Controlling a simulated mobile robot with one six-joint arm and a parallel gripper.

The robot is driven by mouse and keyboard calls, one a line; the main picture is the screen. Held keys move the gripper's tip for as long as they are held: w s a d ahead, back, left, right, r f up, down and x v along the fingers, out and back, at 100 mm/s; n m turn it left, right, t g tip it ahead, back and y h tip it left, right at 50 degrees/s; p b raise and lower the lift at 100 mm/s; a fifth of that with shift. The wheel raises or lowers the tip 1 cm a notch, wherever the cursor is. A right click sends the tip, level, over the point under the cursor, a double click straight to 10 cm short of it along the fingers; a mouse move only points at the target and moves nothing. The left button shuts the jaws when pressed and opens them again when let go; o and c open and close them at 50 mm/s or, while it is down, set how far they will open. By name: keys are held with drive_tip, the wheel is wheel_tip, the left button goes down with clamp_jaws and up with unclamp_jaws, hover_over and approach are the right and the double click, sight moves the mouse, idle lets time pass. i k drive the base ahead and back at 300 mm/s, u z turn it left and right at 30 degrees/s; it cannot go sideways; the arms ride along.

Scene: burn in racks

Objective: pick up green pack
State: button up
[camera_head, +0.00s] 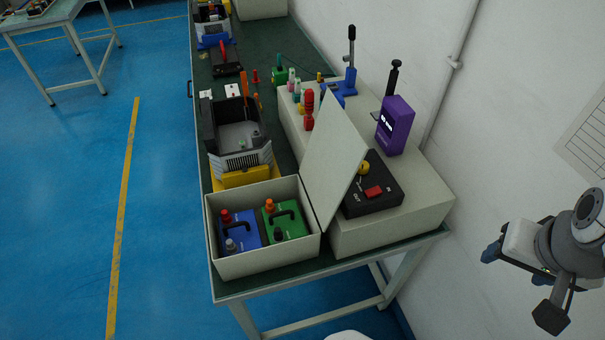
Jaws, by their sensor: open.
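The green pack (291,224) sits in an open cream box at the near end of the bench. It has a black handle, an orange knob and a dark knob on top. A blue pack (238,234) with a black handle and a red and a grey knob stands beside it on the left, in the same box (268,260). My gripper (518,284) is at the far right, well apart from the box and off the bench. It is open, and nothing shows between its fingers.
The box's raised lid (333,160) leans up on its right. Beyond it, a cream block (390,232) carries a black unit with a red button (383,202), a purple device (395,126) and levers. The wall is at right.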

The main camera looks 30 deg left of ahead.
sight(284, 222)
drive_tip(key=u, duration=0.95)
drive_tip(key=k, duration=0.8)
drive_tip(key=u, duration=0.55)
drive_tip(key=i, duration=1)
drive_tip(key=u, duration=0.05)
